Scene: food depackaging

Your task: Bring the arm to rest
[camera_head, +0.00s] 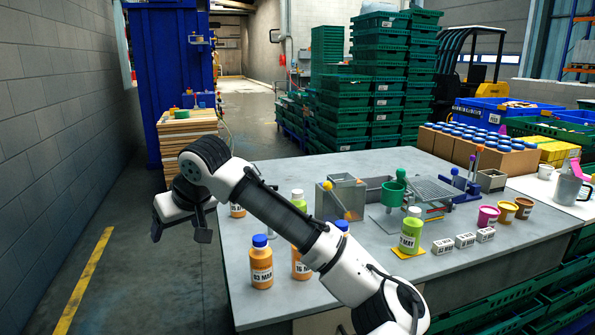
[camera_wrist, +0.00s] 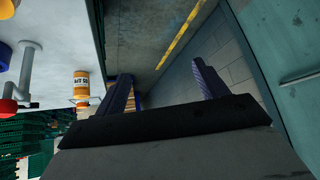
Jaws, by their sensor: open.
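My gripper (camera_head: 180,234) hangs at the left of the table (camera_head: 262,178), out past its left edge and over the floor. Its fingers are apart with nothing between them. In the wrist view my gripper (camera_wrist: 163,73) also shows spread fingers, with floor and wall beyond. My arm reaches across the table from the front right, bent at the elbow. It hides part of the tabletop and some bottles.
Orange bottles with blue caps (camera_head: 261,263) stand near the table's left edge, below and right of my gripper. A green bottle (camera_head: 411,232) stands on a yellow pad. Small white boxes (camera_head: 465,241) lie nearby. The floor aisle (camera_head: 115,270) at left is clear.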

